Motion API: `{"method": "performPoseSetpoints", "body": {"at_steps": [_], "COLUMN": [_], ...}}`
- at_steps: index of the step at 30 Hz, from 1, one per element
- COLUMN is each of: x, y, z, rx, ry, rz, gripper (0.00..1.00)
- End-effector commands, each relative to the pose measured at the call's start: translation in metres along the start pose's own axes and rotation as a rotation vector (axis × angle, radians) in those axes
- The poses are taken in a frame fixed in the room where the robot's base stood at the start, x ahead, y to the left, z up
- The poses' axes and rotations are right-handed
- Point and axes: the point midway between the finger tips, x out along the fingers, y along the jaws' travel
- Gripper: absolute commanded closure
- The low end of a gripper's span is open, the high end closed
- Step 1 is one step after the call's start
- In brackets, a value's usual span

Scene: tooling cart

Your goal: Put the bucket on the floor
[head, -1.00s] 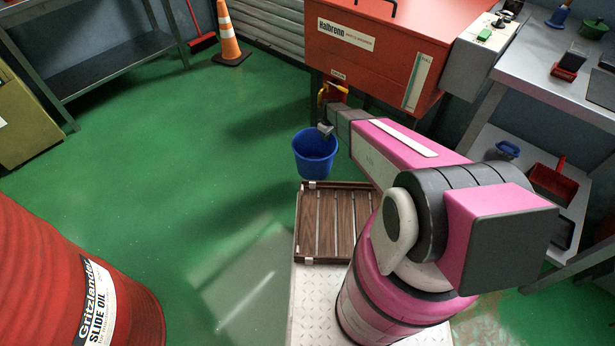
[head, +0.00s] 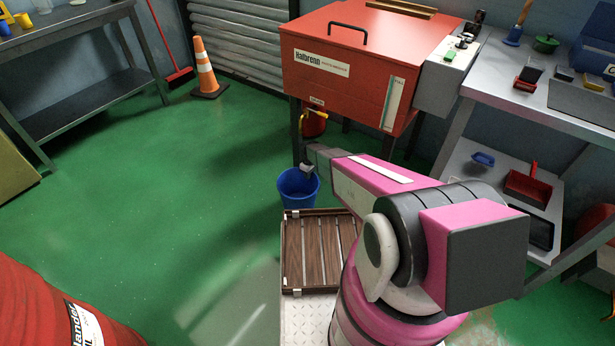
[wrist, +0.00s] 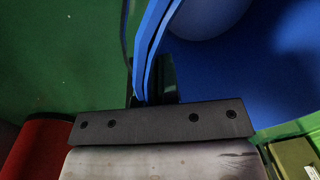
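The blue bucket (head: 297,188) is upright below the red cabinet's lower left, just beyond the slatted wooden crate. My gripper (head: 307,171) is at the bucket's far upper edge, pointing down. In the wrist view, the blue bucket (wrist: 275,70) fills the right side, and its rim runs down between my dark fingers (wrist: 150,92), which look shut on it. The bucket's base is partly hidden behind the crate in the head view, and I cannot tell whether it touches the floor.
The red cabinet (head: 345,75) has a yellow-handled part under it. The wooden crate (head: 293,255) lies on my base. Green floor (head: 160,185) is clear to the left. An orange cone (head: 205,70), a red drum (head: 50,310) and a workbench (head: 555,110) stand around.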

Motion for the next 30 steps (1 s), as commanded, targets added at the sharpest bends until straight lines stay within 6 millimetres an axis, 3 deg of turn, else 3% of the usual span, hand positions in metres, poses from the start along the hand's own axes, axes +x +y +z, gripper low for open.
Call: {"method": "performPoseSetpoints", "body": {"at_steps": [7,9,10,22,30], "x": [0.002,0.002,0.002,-0.006,-0.054], "y": [0.0,0.0,0.0,-0.001,-0.002], "z": [0.0,0.0,0.0,0.0,0.001], "rx": [0.0,0.0,0.0,0.0,0.0], "ry": [0.0,0.0,0.0,0.001,0.001], "rz": [-0.001,0.0,0.0,0.001,0.002], "gripper": [1.0,0.78,0.72,0.72,0.72]}}
